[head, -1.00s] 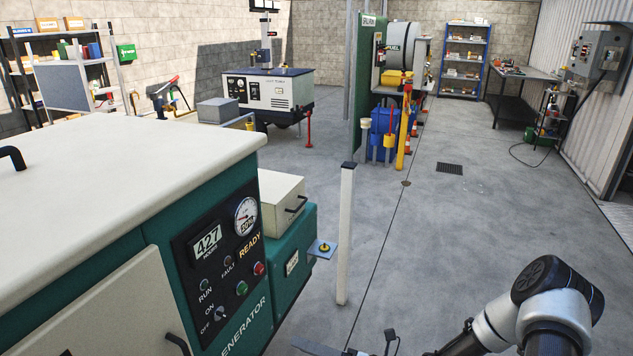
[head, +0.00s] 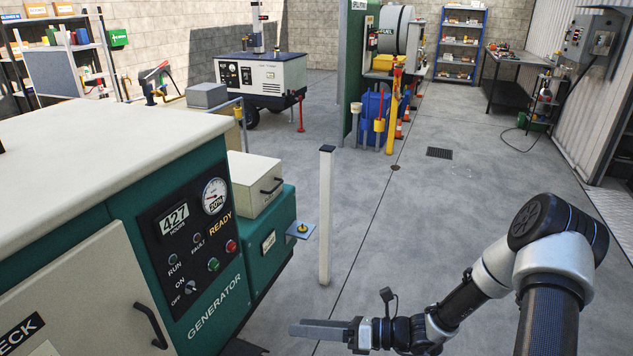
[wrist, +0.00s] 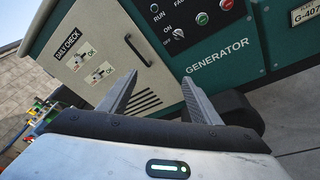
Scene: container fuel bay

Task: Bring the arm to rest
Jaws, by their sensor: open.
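My gripper (head: 322,330) is low at the bottom middle of the head view, in front of the generator and apart from it. In the wrist view its two fingers (wrist: 160,98) stand apart with nothing between them. The green generator (head: 228,290) with a white top fills the left of the head view. Its panel reads 427 hours, its gauge reads 20%, and its READY label is lit. The wrist view shows its daily check door (wrist: 110,50) and its switch panel beyond the fingers. My arm is bent, with its elbow at the lower right of the head view.
A white post (head: 325,215) stands just right of the generator, near my gripper. A second generator (head: 262,78) is at the back. A yellow post (head: 393,112) and blue drums stand beside the green panel. Open floor (head: 440,215) lies to the right, with a drain grate.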

